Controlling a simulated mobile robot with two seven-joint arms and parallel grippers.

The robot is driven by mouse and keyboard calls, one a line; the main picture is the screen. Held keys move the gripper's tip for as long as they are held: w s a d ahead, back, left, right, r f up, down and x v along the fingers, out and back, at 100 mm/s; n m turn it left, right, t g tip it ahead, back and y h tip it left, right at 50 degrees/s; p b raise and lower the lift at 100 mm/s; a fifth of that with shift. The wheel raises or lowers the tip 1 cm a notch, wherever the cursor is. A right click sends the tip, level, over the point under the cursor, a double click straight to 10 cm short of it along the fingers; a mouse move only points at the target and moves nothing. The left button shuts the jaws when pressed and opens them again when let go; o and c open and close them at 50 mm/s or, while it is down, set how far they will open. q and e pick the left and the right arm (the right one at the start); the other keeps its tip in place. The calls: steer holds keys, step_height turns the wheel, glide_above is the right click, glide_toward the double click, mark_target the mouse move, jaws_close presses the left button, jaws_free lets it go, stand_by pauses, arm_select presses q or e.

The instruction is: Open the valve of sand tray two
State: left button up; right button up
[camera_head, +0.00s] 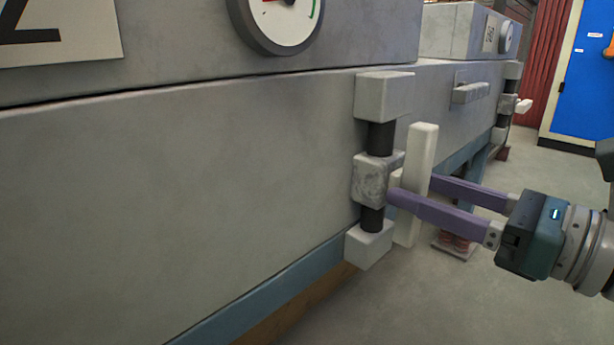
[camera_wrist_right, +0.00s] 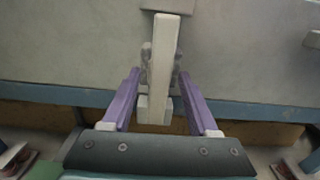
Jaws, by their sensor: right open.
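The valve is a grey body (camera_head: 371,181) on a dark vertical pipe between two grey blocks, at the right end of the near sand tray (camera_head: 200,170). Its white lever handle (camera_head: 422,150) stands upright, and it also shows in the right wrist view (camera_wrist_right: 162,65). My right gripper (camera_head: 412,188) is open, with its purple fingers on either side of the handle. In the right wrist view the fingers (camera_wrist_right: 158,90) show a gap to the handle on each side. My left gripper is out of view.
A round gauge (camera_head: 285,18) and a plate with a partly visible mark (camera_head: 60,30) are on the box above. A second tray with a similar valve (camera_head: 507,103) stands further back. A blue panel (camera_head: 585,70) is at the far right. The floor (camera_head: 480,300) below is mostly clear.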

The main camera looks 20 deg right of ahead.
steer(key=p+v, duration=0.1)
steer(key=v, duration=0.7)
steer(key=shift+s, duration=0.2)
steer(key=shift+d, duration=0.1)
